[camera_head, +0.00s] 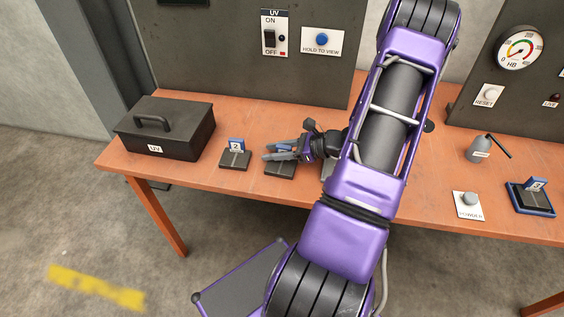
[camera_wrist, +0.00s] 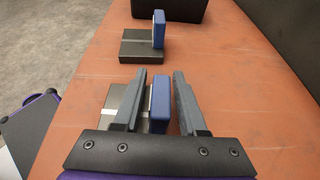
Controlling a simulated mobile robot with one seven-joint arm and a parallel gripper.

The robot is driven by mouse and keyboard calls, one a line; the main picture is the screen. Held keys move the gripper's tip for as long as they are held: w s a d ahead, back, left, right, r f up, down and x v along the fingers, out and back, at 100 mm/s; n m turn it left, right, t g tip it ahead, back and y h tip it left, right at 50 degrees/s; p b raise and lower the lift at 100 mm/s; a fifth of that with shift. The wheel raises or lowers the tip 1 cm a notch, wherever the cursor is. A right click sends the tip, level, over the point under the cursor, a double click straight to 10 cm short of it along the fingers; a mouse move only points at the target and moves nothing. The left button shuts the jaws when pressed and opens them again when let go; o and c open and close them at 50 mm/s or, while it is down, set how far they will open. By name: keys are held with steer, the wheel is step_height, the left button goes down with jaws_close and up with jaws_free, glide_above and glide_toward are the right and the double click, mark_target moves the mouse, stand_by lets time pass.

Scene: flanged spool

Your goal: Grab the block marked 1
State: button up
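A blue block (camera_wrist: 161,103) stands on a dark base (camera_wrist: 116,122) between the fingers of my gripper (camera_wrist: 163,80). The fingers are open, one on each side of it, with a gap visible on both sides. In the head view my gripper (camera_head: 268,155) covers much of this block and its base (camera_head: 279,172), and its mark cannot be read. A blue block marked 2 (camera_head: 236,145) stands on its own base (camera_head: 234,161) to the left. In the wrist view a like block (camera_wrist: 158,28) stands ahead of my gripper.
A block with an unclear mark (camera_head: 536,185) sits in a blue tray (camera_head: 532,211) at right. A panel stands behind.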

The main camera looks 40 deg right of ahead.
jaws_close()
stand_by(1.1)
